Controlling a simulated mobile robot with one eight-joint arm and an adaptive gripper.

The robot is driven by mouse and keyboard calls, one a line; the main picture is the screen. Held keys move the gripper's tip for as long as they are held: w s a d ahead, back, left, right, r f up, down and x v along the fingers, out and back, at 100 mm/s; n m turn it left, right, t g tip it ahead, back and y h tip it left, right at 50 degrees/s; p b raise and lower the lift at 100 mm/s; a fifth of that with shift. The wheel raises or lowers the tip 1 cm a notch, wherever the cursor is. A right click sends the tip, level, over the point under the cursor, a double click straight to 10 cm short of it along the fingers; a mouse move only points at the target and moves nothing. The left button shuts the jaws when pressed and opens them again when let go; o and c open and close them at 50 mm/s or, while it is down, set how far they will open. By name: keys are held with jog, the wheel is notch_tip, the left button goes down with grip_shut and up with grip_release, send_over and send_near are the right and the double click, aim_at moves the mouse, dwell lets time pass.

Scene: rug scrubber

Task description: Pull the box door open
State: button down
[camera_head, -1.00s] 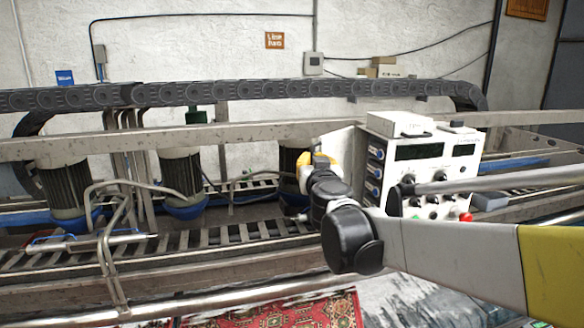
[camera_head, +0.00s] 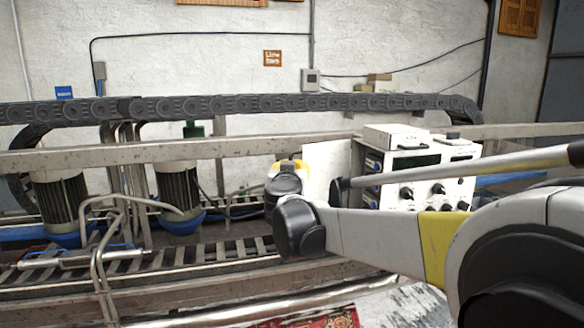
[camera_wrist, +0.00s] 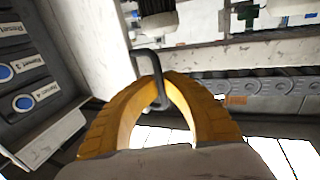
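The box (camera_head: 415,165) is a white control unit with a dark display and knobs, right of centre in the head view. Its door (camera_head: 326,170) is a pale panel standing out from the box's left side, swung away from the blue-buttoned side. My gripper (camera_head: 288,164) is at the door's left edge, its tips partly hidden by my wrist. In the wrist view my gripper's yellow fingers (camera_wrist: 160,86) close around the dark loop handle (camera_wrist: 150,62). The box's buttoned side (camera_wrist: 28,85) shows at left in that view.
A metal conveyor frame with rollers (camera_head: 225,250) runs across the scene, with motors (camera_head: 178,188) at left. A black cable chain (camera_head: 240,105) crosses behind. A red rug (camera_head: 315,318) lies below at the front. My arm covers the lower right.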

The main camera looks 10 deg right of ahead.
jog(key=shift+a, duration=0.1)
jog(key=c, duration=1.6)
grip_release()
jog(key=shift+a, duration=0.15)
jog(key=shift+o, duration=0.2)
jog(key=shift+s, duration=0.15)
jog(key=v, duration=1.1)
jog(key=shift+s, duration=0.4)
jog(key=shift+a, duration=0.1)
